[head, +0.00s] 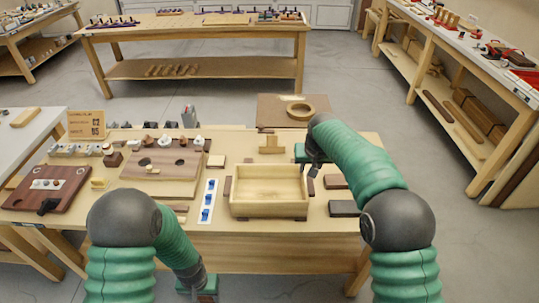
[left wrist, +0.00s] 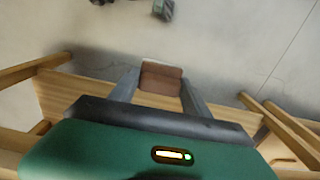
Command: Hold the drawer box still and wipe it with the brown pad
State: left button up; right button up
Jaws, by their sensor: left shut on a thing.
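The drawer box (head: 268,211) is a pale, open-topped, empty wooden box near the front edge of the bench. My right gripper (head: 313,171) points down at the box's right wall, near its back corner. Whether its fingers grip the wall is too small to tell. My left gripper (head: 203,293) is low at the bottom of the head view, in front of the bench and apart from the box. In the left wrist view the brown pad (left wrist: 161,79) sits between its two grey fingers, which are shut on it.
A white strip with blue pieces (head: 209,200) lies left of the box. A dark block (head: 344,208) lies to its right. A wooden board with holes (head: 163,165) and small parts fill the bench's left side. A wooden ring (head: 301,103) lies on a brown board behind.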

pick_arm(q)
jog(key=shift+r, duration=0.1)
jog(key=shift+w+r, duration=0.1)
jog(key=shift+r, duration=0.2)
notch_tip(320, 180, up, 7)
jog(key=shift+r, duration=0.1)
dwell(0.4)
